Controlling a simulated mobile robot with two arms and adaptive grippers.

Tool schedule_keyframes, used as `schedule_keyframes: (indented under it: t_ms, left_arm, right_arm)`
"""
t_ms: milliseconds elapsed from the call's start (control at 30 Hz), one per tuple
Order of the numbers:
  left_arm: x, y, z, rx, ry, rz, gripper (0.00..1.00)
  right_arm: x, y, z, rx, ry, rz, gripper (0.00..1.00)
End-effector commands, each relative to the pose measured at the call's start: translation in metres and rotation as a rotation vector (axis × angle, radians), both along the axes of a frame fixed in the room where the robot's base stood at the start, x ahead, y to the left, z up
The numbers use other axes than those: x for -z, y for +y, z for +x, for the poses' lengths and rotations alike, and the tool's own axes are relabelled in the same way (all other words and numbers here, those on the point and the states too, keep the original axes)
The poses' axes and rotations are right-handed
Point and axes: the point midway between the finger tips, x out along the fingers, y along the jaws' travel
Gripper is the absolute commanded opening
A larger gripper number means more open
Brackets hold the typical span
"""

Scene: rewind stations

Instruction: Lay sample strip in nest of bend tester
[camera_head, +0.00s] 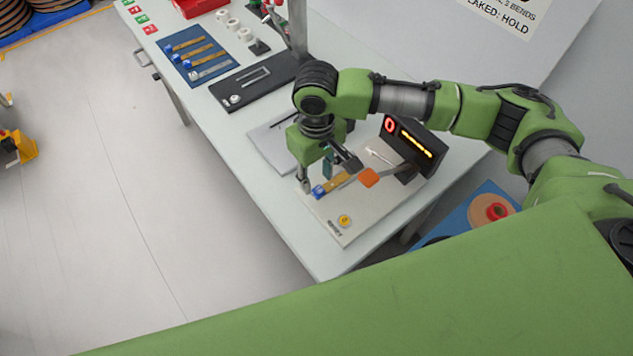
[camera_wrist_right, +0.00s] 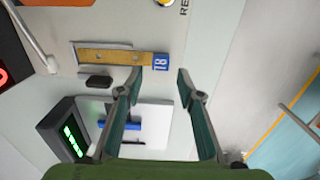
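The bend tester is a pale base plate (camera_head: 365,213) with a black display (camera_head: 413,143), an orange-ended lever (camera_head: 369,177) and a yellow button (camera_head: 344,220). A gold sample strip (camera_head: 337,184) with a blue tag lies on this plate; in the right wrist view the strip (camera_wrist_right: 103,57) lies flat along a thin grey rail, its tag reading 18. Whether it is fully seated in the nest I cannot tell. My right gripper (camera_head: 328,174) is over the tag end, fingers apart and empty. In its wrist view the fingertips (camera_wrist_right: 160,75) are just short of the tag. My left gripper is out of view.
A blue mat (camera_head: 180,39) with several tagged strips lies farther along the bench, near a black slotted plate (camera_head: 235,92). A device with a green-lit display (camera_wrist_right: 70,130) is beside the tester. Open floor (camera_head: 110,170) borders the bench on the left.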

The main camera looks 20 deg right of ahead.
Motion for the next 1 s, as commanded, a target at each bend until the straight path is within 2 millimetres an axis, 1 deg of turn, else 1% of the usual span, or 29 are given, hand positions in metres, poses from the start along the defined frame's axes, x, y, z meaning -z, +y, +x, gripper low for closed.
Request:
schedule_keyframes:
  t_ms: [33,200,300,400,500,600,1000]
  left_arm:
    - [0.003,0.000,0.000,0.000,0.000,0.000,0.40]
    - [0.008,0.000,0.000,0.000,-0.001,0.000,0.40]
    - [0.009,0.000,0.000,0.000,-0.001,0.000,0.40]
    - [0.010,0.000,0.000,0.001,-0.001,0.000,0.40]
    - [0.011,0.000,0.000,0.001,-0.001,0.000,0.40]
    - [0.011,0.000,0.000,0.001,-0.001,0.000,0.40]
    - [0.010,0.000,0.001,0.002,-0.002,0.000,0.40]
  right_arm:
    - [-0.012,0.001,0.001,-0.001,-0.005,0.003,0.34]
    - [-0.048,0.001,0.001,-0.001,-0.004,0.003,0.34]
    - [-0.066,0.001,0.001,0.000,-0.003,0.002,0.34]
    - [-0.078,0.001,0.001,0.001,-0.002,0.002,0.34]
    - [-0.085,0.001,0.000,0.001,-0.002,0.001,0.34]
    - [-0.088,0.000,0.000,0.000,-0.001,0.000,0.34]
    - [-0.088,0.000,0.000,0.001,-0.001,0.001,0.34]
